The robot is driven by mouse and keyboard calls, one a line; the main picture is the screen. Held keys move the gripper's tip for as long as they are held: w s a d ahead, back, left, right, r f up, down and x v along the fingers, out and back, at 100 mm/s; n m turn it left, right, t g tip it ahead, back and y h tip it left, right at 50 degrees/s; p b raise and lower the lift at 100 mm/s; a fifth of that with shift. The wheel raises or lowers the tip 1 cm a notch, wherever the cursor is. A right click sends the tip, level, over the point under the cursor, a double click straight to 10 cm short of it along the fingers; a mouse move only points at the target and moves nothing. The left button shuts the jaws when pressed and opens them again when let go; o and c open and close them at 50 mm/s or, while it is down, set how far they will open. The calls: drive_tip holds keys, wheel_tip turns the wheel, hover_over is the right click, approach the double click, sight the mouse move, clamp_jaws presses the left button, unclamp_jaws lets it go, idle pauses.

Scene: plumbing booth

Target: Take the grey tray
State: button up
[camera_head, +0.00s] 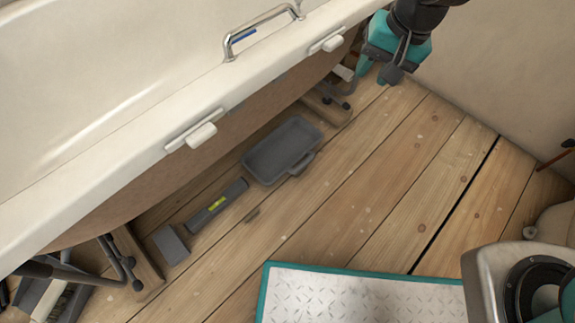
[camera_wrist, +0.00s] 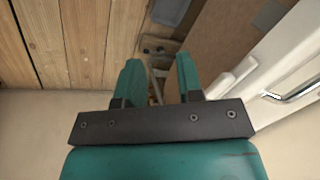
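The grey tray (camera_head: 282,150) lies flat on the wooden floor at the lower edge of the bathtub, with a small tab on its right side. In the wrist view, a rounded dark shape at the top edge appears to be part of the tray (camera_wrist: 170,10). My gripper (camera_head: 375,82) is at the top right of the head view, beyond the tray and near the tub's far foot. In the wrist view, my gripper (camera_wrist: 157,78) has its two teal fingers apart. Nothing is held between them; the foot's metal parts show behind the gap.
The white bathtub (camera_head: 120,130) overhangs the floor, with a metal handle (camera_head: 262,32) on its rim. The tub's far foot (camera_head: 328,103) stands between my gripper and the tray. A grey tool with a yellow-green level vial (camera_head: 217,203) lies beside the tray.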

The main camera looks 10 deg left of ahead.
drive_tip(key=w+a+f+m, duration=0.2)
drive_tip(key=w+a+f, duration=0.15)
drive_tip(key=f, duration=0.65)
drive_tip(key=m+h+b, duration=0.1)
drive_tip(key=m+b, duration=0.2)
drive_tip(key=m, duration=0.2)
approach(305, 163)
drive_tip(key=f+b, duration=0.1)
drive_tip(key=b, duration=0.1)
drive_tip(key=f+b, duration=0.4)
drive_tip(key=shift+w+a+b, duration=0.1)
drive_tip(key=shift+a+b, duration=0.2)
drive_tip(key=shift+a, duration=0.1)
drive_tip(key=f+b, duration=0.1)
drive_tip(key=f, duration=0.1)
drive_tip(key=f+b, duration=0.2)
drive_tip(key=w+a+f+b, duration=0.1)
drive_tip(key=f+b, duration=0.1)
drive_tip(key=shift+r, duration=0.1)
clamp_jaws()
